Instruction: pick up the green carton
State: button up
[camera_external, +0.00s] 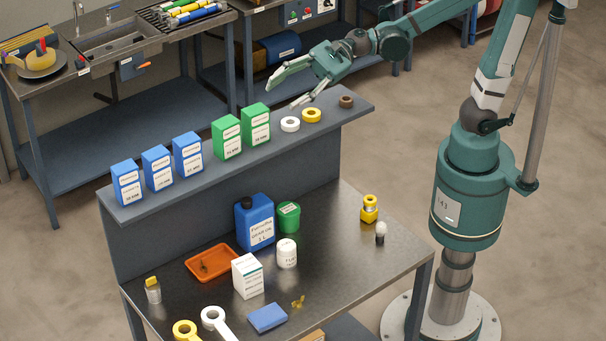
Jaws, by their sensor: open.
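Two green cartons with white labels stand upright side by side on the raised shelf. The left green carton (227,138) is next to the blue cartons, and the right green carton (256,124) is next to the tape rolls. My gripper (282,88) is open and empty, its two fingers pointing left. In the picture it lies above and to the right of the right green carton, apart from it. Its exact height over the shelf is hard to tell.
Blue cartons (157,168) stand left on the shelf (328,112). White (290,124), yellow (312,115) and brown (346,101) rolls lie at its right. Below, the table holds a blue jug (255,222), green tub (288,216), white box (247,276) and orange tray (212,263).

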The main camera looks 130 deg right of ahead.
jog(key=s+d+m+t+h+p, duration=0.2)
jog(key=s+d+m+p, duration=0.1)
jog(key=d+m, duration=0.45)
send_near(245, 119)
jog(key=shift+s+a+f+n, duration=0.1)
jog(key=shift+s+a+n, duration=0.15)
jog(key=shift+s, duration=0.35)
jog(key=shift+w, duration=1.3)
jog(key=shift+w+d, duration=0.2)
jog(key=shift+w, duration=2.45)
jog(key=c, duration=1)
